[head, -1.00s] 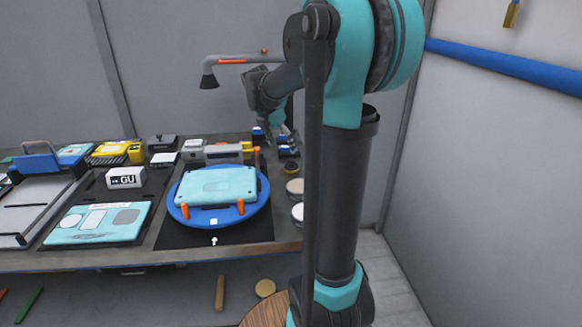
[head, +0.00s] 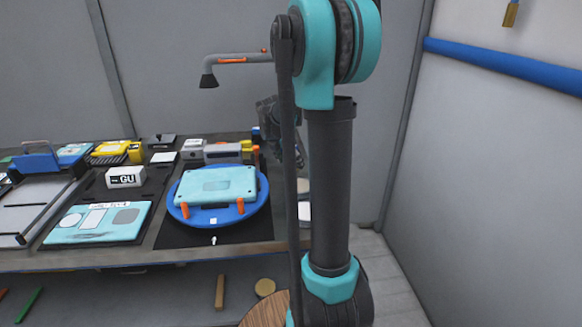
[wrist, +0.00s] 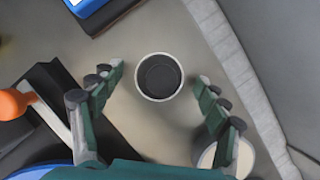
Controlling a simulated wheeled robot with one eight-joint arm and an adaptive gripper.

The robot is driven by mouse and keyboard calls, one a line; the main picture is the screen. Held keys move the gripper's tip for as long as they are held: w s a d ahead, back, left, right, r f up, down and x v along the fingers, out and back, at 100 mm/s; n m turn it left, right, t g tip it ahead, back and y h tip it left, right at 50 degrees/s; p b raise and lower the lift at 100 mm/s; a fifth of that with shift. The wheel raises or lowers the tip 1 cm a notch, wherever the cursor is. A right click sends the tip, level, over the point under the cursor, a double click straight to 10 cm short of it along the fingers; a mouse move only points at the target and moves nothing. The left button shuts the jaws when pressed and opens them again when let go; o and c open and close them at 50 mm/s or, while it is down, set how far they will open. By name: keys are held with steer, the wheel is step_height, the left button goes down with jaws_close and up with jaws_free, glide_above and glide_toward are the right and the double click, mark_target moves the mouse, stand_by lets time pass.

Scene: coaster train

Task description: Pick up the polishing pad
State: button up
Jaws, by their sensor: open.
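A round piece with a dark centre and a pale rim, probably the polishing pad (wrist: 159,77), lies on the bench between my fingertips in the wrist view. My gripper (wrist: 160,78) is open around it, with a gap on both sides, and holds nothing. A second, pale disc (wrist: 238,158) lies behind the right finger, partly covered by it. In the head view my gripper (head: 296,150) is over the bench's right end, largely behind my arm. The dark-centred piece is hidden there.
A blue turntable (head: 205,217) carries a light-blue panel (head: 217,184), with orange clamps (head: 185,210) at its edge. An orange-knobbed part (wrist: 12,104) stands left of my gripper. A blue item (wrist: 95,12) is at the top. The bench edge and wall are close on the right.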

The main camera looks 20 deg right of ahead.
steer(key=c, duration=1.5)
steer(key=shift+o, duration=0.2)
steer(key=shift+r, duration=0.15)
